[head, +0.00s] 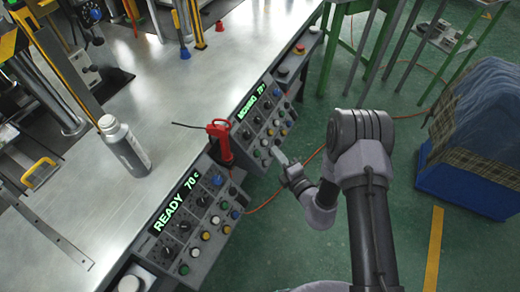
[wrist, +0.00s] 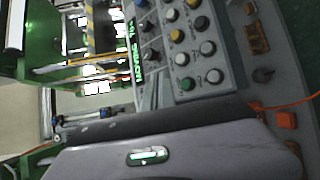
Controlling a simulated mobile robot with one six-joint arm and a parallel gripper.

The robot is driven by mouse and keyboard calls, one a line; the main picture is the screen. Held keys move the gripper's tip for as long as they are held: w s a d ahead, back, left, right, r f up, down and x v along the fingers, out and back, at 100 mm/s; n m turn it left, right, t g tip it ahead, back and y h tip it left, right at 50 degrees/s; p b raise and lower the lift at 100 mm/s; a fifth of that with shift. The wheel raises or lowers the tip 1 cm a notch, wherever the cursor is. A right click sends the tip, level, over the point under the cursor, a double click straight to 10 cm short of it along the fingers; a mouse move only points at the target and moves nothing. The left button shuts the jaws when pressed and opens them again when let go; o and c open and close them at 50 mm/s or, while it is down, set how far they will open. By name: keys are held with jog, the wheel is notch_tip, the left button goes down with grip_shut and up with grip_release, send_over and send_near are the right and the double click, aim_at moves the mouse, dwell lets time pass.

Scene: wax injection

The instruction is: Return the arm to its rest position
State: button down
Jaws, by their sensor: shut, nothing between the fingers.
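My arm reaches in from the bottom right of the head view, bent at a dark grey joint. My gripper (head: 279,156) is small there, shut and empty, just right of the far control panel (head: 262,127) and above the floor. The panel's green display and several coloured buttons also show in the wrist view (wrist: 190,55). Whether the fingertips touch the panel edge cannot be told. The fingertips cannot be made out in the wrist view, where a smooth grey-purple body fills the bottom.
A near control panel (head: 193,220) reads READY 70. A red-handled tool (head: 221,143) stands between the panels. A silver bottle (head: 124,147) stands on the metal table (head: 200,95). An orange cable (head: 292,180) runs over the green floor. A cloth-covered blue bin (head: 478,130) stands at right.

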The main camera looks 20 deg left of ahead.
jog(key=s+a+r+n+g+y, duration=0.1)
jog(key=s+r+n+g, duration=0.2)
jog(key=r+n, duration=0.4)
jog(key=s+a+r+n+g+y, duration=0.1)
jog(key=s+r+n+g, duration=0.3)
jog(key=r, duration=0.6)
jog(key=s+r+n+g+y, duration=0.2)
jog(key=s+r+n+g, duration=0.1)
jog(key=r+n, duration=0.45)
jog(key=s+d+r+n+g+h, duration=0.2)
jog(key=s+d+r+n+h, duration=0.3)
jog(key=s+d+n, duration=0.3)
jog(key=s+d+n+t+h, duration=0.2)
jog(key=d+n+h, duration=0.1)
jog(key=d, duration=0.3)
jog(key=s+d+r+n+t+h, duration=0.1)
jog(key=d+n+t+h, duration=0.1)
jog(key=d+n, duration=0.3)
jog(key=s+d+r+n+t+h, duration=0.1)
jog(key=s+d+n+t+h, duration=0.1)
jog(key=d, duration=0.6)
jog(key=n+t+h, duration=0.1)
jog(key=n+h, duration=0.1)
jog(key=shift+s+r+h, duration=0.15)
jog(key=shift+s+h, duration=0.15)
jog(key=shift+s, duration=0.05)
